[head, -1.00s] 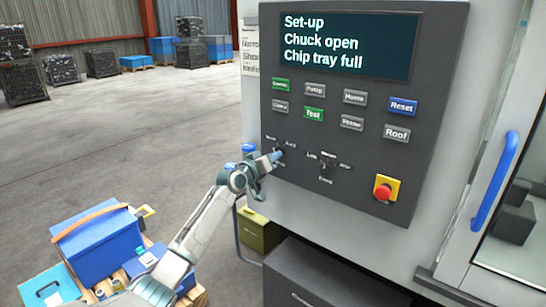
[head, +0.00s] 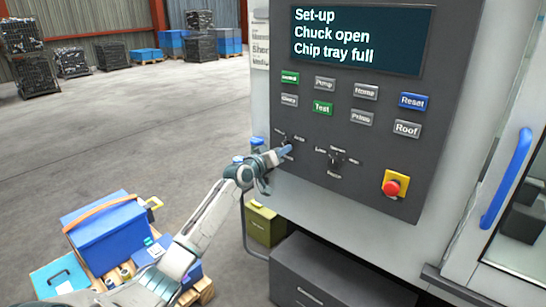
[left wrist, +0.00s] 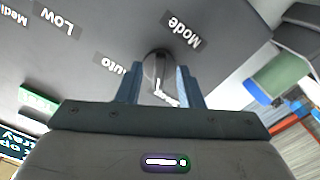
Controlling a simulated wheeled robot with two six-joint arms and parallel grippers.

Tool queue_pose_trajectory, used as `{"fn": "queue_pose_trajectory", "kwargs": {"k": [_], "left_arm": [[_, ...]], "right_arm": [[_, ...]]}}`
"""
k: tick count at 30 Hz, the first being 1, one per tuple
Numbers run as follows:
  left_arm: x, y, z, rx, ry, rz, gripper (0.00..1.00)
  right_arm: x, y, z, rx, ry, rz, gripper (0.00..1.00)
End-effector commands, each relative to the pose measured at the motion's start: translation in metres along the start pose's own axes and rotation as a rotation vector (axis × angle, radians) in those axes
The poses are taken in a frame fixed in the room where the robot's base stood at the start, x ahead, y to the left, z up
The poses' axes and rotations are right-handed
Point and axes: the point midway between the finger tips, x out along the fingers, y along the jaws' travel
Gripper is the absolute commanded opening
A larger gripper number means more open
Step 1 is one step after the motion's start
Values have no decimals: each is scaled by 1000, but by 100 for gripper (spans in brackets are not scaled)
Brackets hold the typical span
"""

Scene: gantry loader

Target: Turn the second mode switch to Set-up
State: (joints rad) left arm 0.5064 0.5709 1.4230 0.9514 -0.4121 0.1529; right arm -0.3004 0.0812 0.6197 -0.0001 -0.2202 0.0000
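The control panel (head: 300,172) carries two dark rotary switches. The left one (head: 288,139) is partly hidden by my left gripper (head: 286,151). The right switch (head: 337,159) stands clear, with small labels around it. In the left wrist view, the rotary switch (left wrist: 157,68) has a pale pointer mark and labels "Mode" and "Auto" beside it. The blue fingers of my left gripper (left wrist: 160,69) stand on either side of it, with small gaps showing. The display (head: 362,38) reads "Set-up, Chuck open, Chip tray full". My right gripper is not in view.
Push buttons sit above the switches, including blue Reset (head: 413,101) and green Test (head: 323,108). A red emergency stop (head: 396,185) is at lower right. A blue door handle (head: 507,178) stands farther right. A blue box (head: 105,235) is at lower left.

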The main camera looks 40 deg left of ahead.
Motion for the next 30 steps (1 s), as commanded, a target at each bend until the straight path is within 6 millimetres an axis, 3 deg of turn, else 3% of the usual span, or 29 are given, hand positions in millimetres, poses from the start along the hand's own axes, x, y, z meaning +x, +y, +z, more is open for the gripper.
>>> {"fn": "queue_pose_trajectory", "kwargs": {"k": [15,21,30], "left_arm": [[-86,-2,2,5,-2,-2,34],[-100,-1,1,2,-1,0,34],[-102,0,1,-1,-1,1,34]], "right_arm": [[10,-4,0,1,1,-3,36],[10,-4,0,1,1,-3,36],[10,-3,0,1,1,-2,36]]}}
